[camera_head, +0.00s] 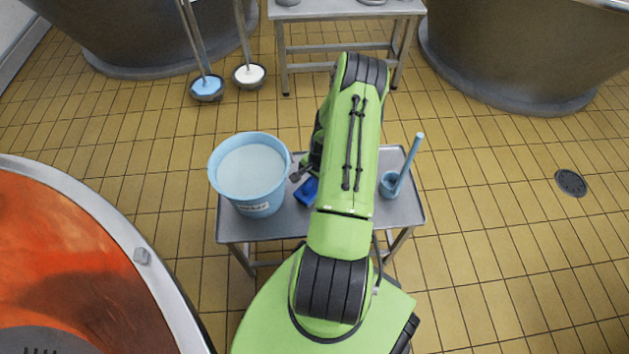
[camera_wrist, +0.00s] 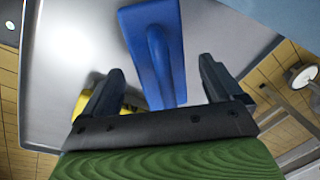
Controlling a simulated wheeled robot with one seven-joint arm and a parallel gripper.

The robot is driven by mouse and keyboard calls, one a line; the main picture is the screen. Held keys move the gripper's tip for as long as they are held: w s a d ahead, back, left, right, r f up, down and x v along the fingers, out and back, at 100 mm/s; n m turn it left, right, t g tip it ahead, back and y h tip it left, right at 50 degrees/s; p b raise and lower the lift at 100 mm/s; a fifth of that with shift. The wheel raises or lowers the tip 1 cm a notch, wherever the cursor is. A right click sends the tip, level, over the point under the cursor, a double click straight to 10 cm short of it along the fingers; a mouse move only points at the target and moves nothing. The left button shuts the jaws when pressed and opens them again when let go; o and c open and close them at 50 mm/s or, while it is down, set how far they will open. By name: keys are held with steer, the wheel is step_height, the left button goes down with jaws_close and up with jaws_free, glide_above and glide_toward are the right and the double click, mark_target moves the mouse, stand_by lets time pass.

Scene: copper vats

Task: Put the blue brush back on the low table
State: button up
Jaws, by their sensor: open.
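The blue brush (camera_head: 308,189) appears to rest on the grey low table (camera_head: 409,214), just right of the light blue bucket. My arm hides part of it in the head view. In the wrist view the brush (camera_wrist: 160,50) shows its broad block at the top and a raised handle running down between my fingers. My gripper (camera_wrist: 160,68) is open, with one finger on each side of the handle and a gap on both sides. The table top (camera_wrist: 75,45) shows bare grey metal left of the brush.
A full light blue bucket (camera_head: 248,174) stands on the table's left. A light blue cup-like item with an upright handle (camera_head: 405,168) stands on its right. A yellow object (camera_wrist: 82,103) is partly behind my left finger. An orange-filled vat (camera_head: 70,265) is at left.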

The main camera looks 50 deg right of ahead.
step_height(320, 180, up, 10)
steer(key=s+p, duration=0.2)
steer(key=p, duration=0.1)
steer(key=w+a+r+n+h, duration=0.1)
steer(key=w+a+r+n, duration=0.15)
steer(key=a+r, duration=0.4)
steer(key=w+a+r+n+t, duration=0.15)
steer(key=a+r+n, duration=0.25)
steer(key=r, duration=0.6)
steer(key=w+a+r+n+h, duration=0.1)
steer(key=w+a+r+n, duration=0.2)
steer(key=a+r, duration=0.35)
steer(key=s+a+r+n+t+y, duration=0.2)
steer(key=s+a+r+n, duration=0.7)
steer(key=s+a+r, duration=0.2)
steer(key=shift+s+a+r, duration=0.3)
steer(key=shift+s+a, duration=0.85)
steer(key=shift+s, duration=0.1)
steer(key=shift+t, duration=0.25)
